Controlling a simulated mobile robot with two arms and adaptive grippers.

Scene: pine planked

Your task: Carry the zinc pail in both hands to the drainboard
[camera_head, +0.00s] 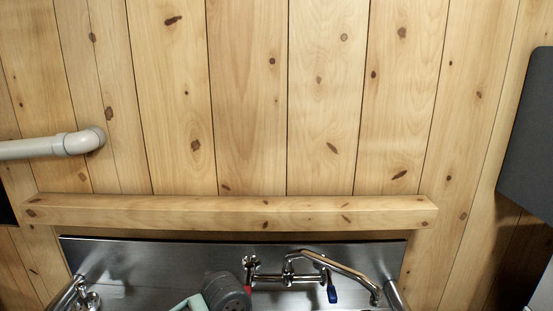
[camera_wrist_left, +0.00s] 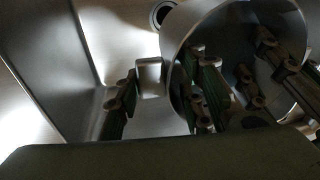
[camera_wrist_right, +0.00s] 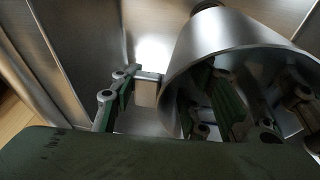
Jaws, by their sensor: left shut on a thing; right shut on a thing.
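The zinc pail (camera_wrist_left: 190,35) is a bare metal vessel with a pale block-like lug on its side. In the left wrist view my left gripper (camera_wrist_left: 155,95) has its jointed fingers on either side of the lug (camera_wrist_left: 150,75) and is shut on it. The right wrist view shows the pail (camera_wrist_right: 225,45) and a similar lug (camera_wrist_right: 147,90), with my right gripper (camera_wrist_right: 150,105) shut on it. Finger shapes also show on the pail's shiny surface, seemingly reflections. The pail and both grippers are out of the head view. I cannot pick out the drainboard with certainty.
Steel surfaces (camera_wrist_left: 45,45) lie around the pail, with a dark round drain hole (camera_wrist_left: 163,14). In the head view a steel sink back (camera_head: 130,262) carries a tap (camera_head: 335,268), below a wooden ledge (camera_head: 240,211). A grey rounded object (camera_head: 225,292) stands by the tap.

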